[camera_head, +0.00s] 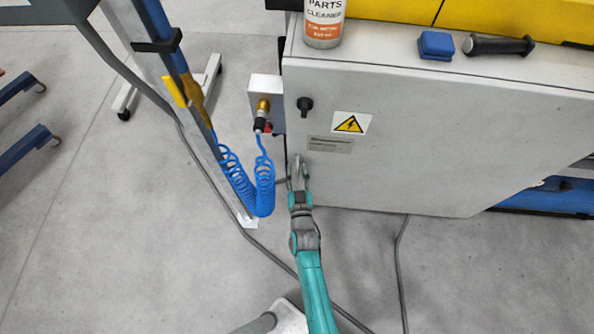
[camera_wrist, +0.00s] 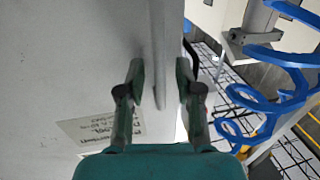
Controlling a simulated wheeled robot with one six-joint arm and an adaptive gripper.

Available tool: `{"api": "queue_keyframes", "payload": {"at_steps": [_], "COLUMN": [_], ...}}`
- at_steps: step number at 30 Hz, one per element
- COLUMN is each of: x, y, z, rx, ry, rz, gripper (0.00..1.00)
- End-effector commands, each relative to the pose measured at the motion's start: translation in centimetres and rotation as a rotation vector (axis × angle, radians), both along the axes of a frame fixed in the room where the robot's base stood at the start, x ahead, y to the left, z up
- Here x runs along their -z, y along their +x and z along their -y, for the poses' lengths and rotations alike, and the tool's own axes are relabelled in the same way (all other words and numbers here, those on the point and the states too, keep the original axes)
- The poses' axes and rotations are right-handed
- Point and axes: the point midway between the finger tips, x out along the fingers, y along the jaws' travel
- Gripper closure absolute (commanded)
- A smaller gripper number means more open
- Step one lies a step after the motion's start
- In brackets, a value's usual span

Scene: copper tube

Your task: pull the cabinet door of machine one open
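The grey cabinet door (camera_head: 400,140) carries a black knob (camera_head: 305,104) and a yellow warning sign (camera_head: 351,123). My gripper (camera_head: 297,165) is at the door's lower left edge, below the label plate (camera_head: 330,144). In the wrist view, my gripper (camera_wrist: 161,85) has its fingers apart, one on each side of a grey upright strip (camera_wrist: 163,45) at the door's edge. A narrow gap seems to show beside the left finger; whether the right one touches is unclear. A printed label (camera_wrist: 95,126) shows on the door face. I cannot tell whether the door is ajar.
A blue coiled hose (camera_head: 263,185) hangs from a fitting box (camera_head: 266,103) close left of my gripper; it also shows in the wrist view (camera_wrist: 290,58). A spray can (camera_head: 325,22), a blue block (camera_head: 436,45) and a dark handle (camera_head: 498,45) rest on top. Floor in front is mostly clear, with cables.

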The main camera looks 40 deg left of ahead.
Motion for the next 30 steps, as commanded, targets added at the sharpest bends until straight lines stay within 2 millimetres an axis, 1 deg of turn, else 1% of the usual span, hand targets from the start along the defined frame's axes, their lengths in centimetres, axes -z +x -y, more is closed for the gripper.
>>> {"api": "queue_keyframes", "payload": {"at_steps": [8,9,11,12,13,23,30], "x": [-0.02,-0.01,-0.01,-0.01,-0.01,0.00,0.08], "y": [0.12,0.12,0.12,0.11,0.11,0.05,-0.71], "z": [-0.10,-0.09,-0.09,-0.09,-0.09,-0.06,0.34], "rx": [0.000,0.000,0.000,0.000,0.000,-0.001,-0.019], "ry": [0.000,-0.001,-0.001,-0.001,-0.001,-0.001,-0.003], "rz": [0.000,0.001,0.001,0.001,0.001,0.001,0.000], "gripper": [0.65,0.70,0.85,0.95,1.00,1.00,1.00]}}
